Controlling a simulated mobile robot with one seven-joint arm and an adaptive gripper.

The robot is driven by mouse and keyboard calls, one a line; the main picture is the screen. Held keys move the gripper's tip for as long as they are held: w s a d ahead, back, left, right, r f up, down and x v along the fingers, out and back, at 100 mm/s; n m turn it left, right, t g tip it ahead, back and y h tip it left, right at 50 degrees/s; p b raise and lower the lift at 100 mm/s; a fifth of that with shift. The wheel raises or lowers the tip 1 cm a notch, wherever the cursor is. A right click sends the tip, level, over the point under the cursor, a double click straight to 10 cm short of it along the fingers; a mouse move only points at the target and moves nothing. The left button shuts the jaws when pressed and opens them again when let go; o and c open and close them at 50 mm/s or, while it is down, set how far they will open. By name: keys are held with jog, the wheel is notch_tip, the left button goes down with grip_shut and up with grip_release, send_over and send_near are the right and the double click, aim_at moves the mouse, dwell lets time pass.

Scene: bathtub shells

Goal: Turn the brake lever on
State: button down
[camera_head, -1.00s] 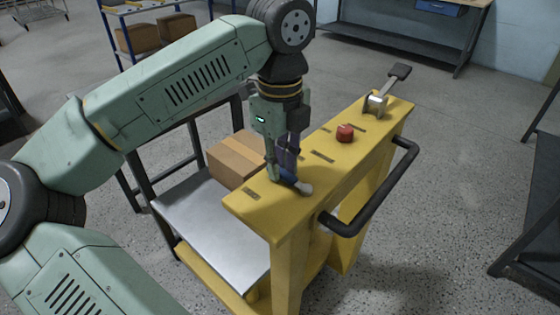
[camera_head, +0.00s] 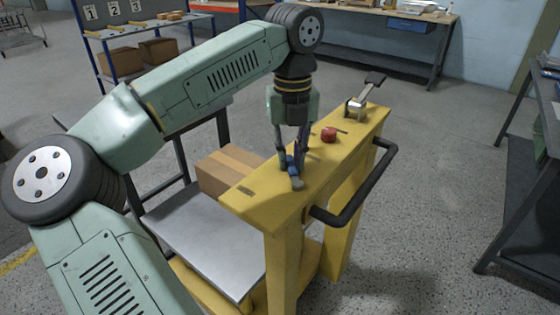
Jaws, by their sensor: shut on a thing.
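A yellow cart panel (camera_head: 262,197) carries several controls along its top. At the near end my gripper (camera_head: 290,168) points down, with its fingers closed around a small blue handle with a pale grey tip (camera_head: 297,183). The tip points toward the near side of the panel. The fingers hide part of this handle. At the far end stands a lever with a dark flat grip (camera_head: 375,78) on a metal bracket (camera_head: 355,106), tilted up and away to the right. My gripper is apart from that lever. I cannot tell from labels which control is the brake.
A red button (camera_head: 328,134) sits on the panel between the handle and the far lever. A black push bar (camera_head: 365,190) juts from the right side. A cardboard box (camera_head: 210,178) rests on the cart's metal deck (camera_head: 200,235). A dark bench stands at right.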

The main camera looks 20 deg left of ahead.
aim_at(315, 171)
jog(key=d+m, duration=0.1)
jog(key=m, duration=0.1)
jog(key=d+m, duration=0.1)
jog(key=m, duration=0.1)
jog(key=shift+w+d+m, duration=0.2)
jog(key=shift+w+m, duration=0.15)
jog(key=shift+m, duration=0.05)
jog(key=shift+s+d+m, duration=0.1)
jog(key=shift+d+m, duration=0.55)
jog(key=shift+m, duration=0.55)
jog(key=shift+s+d+m, duration=0.1)
jog(key=shift+d+m, duration=0.55)
jog(key=shift+m, duration=0.55)
jog(key=c, duration=1.5)
grip_release()
notch_tip(315, 171, up, 12)
